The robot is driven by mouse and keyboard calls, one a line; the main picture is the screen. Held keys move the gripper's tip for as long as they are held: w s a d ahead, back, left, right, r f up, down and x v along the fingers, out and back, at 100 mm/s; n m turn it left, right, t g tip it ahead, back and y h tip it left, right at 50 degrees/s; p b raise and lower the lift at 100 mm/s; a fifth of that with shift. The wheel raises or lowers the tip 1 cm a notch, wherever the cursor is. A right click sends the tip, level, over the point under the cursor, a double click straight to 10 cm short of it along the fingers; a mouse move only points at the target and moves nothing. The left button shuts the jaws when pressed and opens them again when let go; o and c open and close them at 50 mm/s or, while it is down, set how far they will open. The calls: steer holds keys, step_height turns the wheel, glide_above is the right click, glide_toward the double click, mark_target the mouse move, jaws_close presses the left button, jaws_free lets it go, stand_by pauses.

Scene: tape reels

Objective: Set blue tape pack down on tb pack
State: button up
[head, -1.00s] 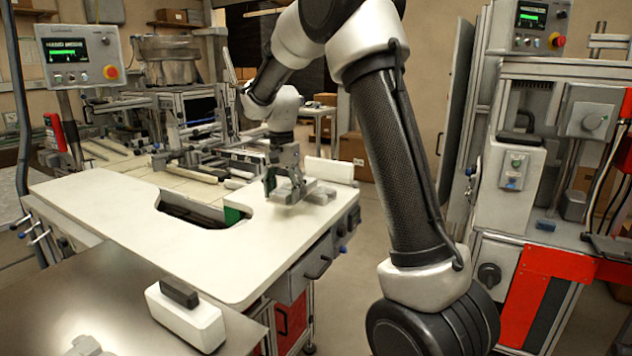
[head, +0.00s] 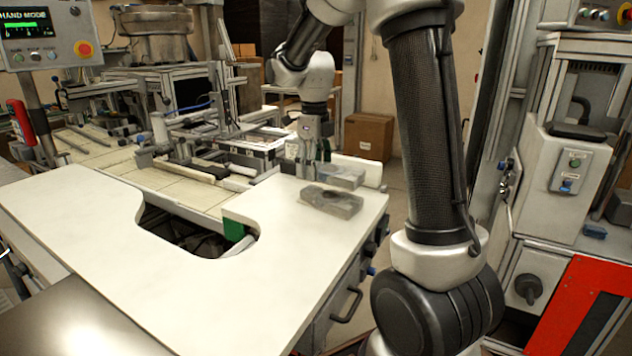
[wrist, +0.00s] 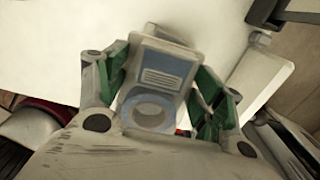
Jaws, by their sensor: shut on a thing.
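The blue tape pack (wrist: 160,78) fills the middle of the wrist view, a pale grey block with a blue face, a ring and printed lines. My gripper (wrist: 162,90) is shut on it, with green-lined fingers at both sides. In the head view my gripper (head: 312,165) is over the far right part of the white table, and the held pack (head: 343,177) juts out to its right. A second grey pack (head: 332,202), apparently the tb pack, lies flat on the table, in front of the held pack. I cannot tell whether the two touch.
The white table (head: 90,225) has a cutout (head: 190,235) with a green piece (head: 234,229) at its edge. A white block (head: 357,168) stands at the table's far right edge. Machine frames stand behind. The table's left and front parts are clear.

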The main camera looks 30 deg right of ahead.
mark_target(315, 190)
steer(key=shift+f, duration=2.05)
steer(key=shift+f, duration=0.15)
steer(key=o, duration=1.1)
steer(key=shift+o, duration=0.2)
